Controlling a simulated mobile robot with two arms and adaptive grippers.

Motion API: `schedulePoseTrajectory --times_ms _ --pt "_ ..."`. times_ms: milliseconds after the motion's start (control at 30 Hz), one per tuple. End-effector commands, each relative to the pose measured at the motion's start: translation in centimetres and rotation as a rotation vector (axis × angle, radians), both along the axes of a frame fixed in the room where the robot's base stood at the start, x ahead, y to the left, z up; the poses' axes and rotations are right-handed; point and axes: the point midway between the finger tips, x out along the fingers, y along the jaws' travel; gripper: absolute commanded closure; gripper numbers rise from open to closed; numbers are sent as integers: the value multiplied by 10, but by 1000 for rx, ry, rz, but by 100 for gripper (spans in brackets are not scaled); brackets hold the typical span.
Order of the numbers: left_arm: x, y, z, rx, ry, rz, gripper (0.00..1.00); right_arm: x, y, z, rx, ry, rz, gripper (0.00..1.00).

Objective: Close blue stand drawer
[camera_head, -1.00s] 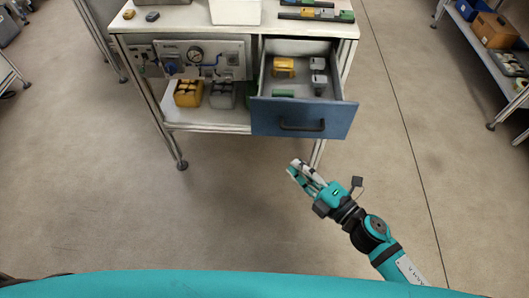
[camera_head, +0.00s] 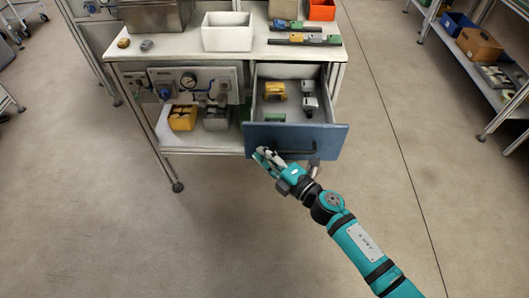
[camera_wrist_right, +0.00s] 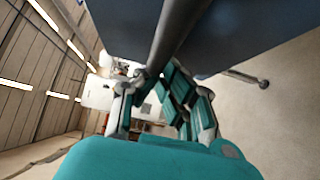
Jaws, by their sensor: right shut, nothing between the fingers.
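The blue drawer (camera_head: 330,141) of the white stand (camera_head: 130,53) is pulled out, and its inside is open to view from above. Its dark handle bar (camera_head: 300,151) is on the front panel. My right gripper (camera_head: 262,155) is at the lower left part of the drawer front, close to the handle, shut with nothing in it. In the right wrist view, the blue front (camera_wrist_right: 270,35) and the dark handle (camera_wrist_right: 180,30) lie just beyond my fingers (camera_wrist_right: 158,88). I cannot tell whether they touch. My left gripper is out of view.
A yellow part (camera_head: 275,90) and grey parts lie inside the drawer. A gauge panel (camera_head: 190,82) and yellow bin (camera_head: 183,118) are left of it. A white box (camera_head: 228,32) stands on top. The floor in front is clear; shelves (camera_head: 495,75) stand at right.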

Motion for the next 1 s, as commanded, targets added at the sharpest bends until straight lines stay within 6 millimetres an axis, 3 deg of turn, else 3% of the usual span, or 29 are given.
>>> schedulePoseTrajectory --times_ms 567,767,1000 --pt "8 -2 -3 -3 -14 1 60 11 0 0 -1 -2 0 100" --pt "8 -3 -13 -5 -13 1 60 44 0 -1 -1 -5 -1 100" --pt "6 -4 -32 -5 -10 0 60 98 0 -2 0 -6 -2 100"
